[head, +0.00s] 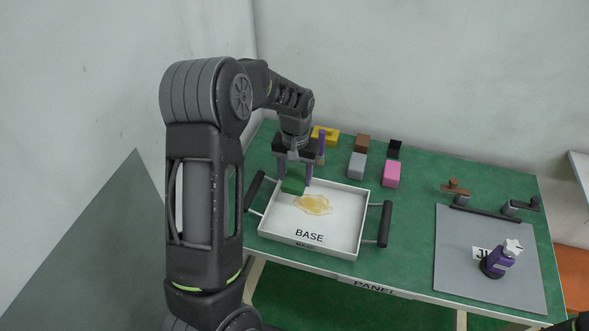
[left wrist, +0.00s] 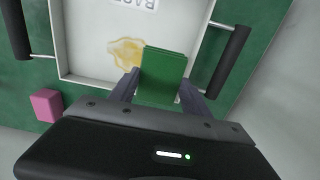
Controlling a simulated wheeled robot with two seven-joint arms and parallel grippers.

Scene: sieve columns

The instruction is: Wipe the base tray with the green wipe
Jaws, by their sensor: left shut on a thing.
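The white base tray (head: 345,252), with black handles on its left and right sides and the label BASE, sits on the green table. A yellowish spill (head: 313,205) lies on its floor near the middle; it also shows in the left wrist view (left wrist: 124,53). My left gripper (head: 294,178) is shut on the green wipe (head: 293,187), over the tray's back left part. In the left wrist view the wipe (left wrist: 163,70) stands between the fingers, right beside the spill. I cannot tell whether the wipe touches the tray floor. My right gripper is not in view.
Walls stand close behind and left.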

